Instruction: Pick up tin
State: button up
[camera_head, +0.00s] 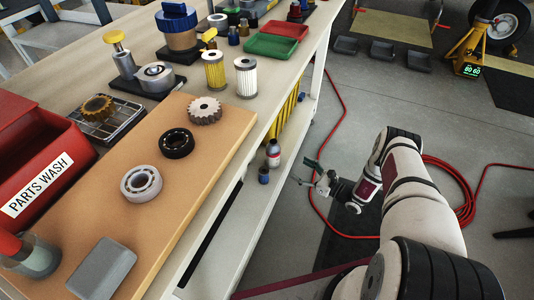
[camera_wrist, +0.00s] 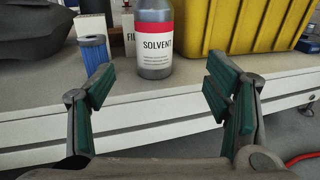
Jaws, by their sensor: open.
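A grey bottle with a red band and a SOLVENT label (camera_wrist: 154,42) stands upright on a white lower shelf in the wrist view. My gripper (camera_wrist: 160,88) is open and empty, with green-padded fingers. The bottle stands ahead of the fingers, roughly centred between them in the picture. It is not gripped. In the head view my gripper (camera_head: 307,173) is beside the bench, to the right of the bottle.
A blue cylinder (camera_wrist: 94,53) stands left of the bottle, with a box marked FIL (camera_wrist: 118,40) behind. A yellow bin (camera_wrist: 250,25) is close on the right. The benchtop (camera_head: 236,128) overhangs the shelf. A red hose (camera_head: 465,185) lies on the floor.

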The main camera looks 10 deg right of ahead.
aim_at(274, 154)
jog(key=b+x, duration=0.2)
jog(key=x, duration=0.7)
jog(key=b+x, duration=0.1)
jog(key=x, duration=0.1)
jog(key=b+x, duration=0.1)
jog(key=shift+s+a+r, duration=0.1)
jog(key=shift+s+a, duration=0.05)
jog(key=shift+a, duration=0.35)
jog(key=shift+w+a+r, duration=0.1)
jog(key=shift+w+a, duration=0.15)
jog(key=shift+w, duration=0.15)
jog(key=c, duration=1.5)
